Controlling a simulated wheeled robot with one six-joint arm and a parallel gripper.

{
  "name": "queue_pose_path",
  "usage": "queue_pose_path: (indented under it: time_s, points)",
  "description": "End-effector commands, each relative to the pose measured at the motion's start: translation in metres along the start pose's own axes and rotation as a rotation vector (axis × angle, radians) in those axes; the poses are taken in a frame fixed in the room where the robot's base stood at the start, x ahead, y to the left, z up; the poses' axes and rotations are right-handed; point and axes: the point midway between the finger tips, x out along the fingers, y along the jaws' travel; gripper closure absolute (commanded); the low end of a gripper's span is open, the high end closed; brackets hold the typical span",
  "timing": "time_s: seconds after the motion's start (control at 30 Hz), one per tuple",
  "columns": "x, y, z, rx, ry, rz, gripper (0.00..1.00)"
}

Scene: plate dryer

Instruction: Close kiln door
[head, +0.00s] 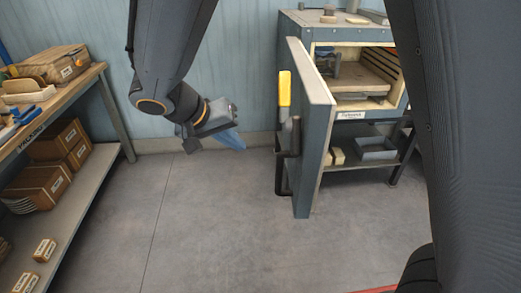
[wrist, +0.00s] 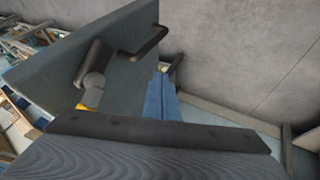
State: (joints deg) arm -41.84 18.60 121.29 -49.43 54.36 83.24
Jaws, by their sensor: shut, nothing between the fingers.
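The kiln (head: 345,33) is a grey box at the right of the head view, with a lit cream chamber and a shelf inside. Its door (head: 311,130) stands wide open, swung out toward me. A dark bar handle (head: 288,155) and a yellow-gripped lever (head: 285,92) are on the door's outer face. My gripper (head: 232,138) is shut and empty, left of the door and apart from it. In the wrist view, the blue fingers of my gripper (wrist: 162,97) are together, with the door panel (wrist: 75,65) and dark handle (wrist: 150,43) beyond them.
A wooden workbench (head: 75,88) with boxes stands at the left, cartons (head: 40,185) on its lower shelf. Under the kiln is a shelf with a grey tray (head: 375,148) and blocks. The floor (head: 200,220) between bench and door is clear. A wall is behind my gripper.

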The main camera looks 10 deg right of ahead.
Motion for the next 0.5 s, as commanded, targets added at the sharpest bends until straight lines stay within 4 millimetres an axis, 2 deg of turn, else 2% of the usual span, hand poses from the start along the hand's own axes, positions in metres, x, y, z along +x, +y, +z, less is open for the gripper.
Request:
queue_pose_path:
  time_s: [0.17, 0.5]
  points:
    - [0.021, 0.002, 0.001, 0.000, -0.004, 0.004, 1.00]
    - [0.088, 0.002, 0.001, -0.001, -0.006, 0.004, 1.00]
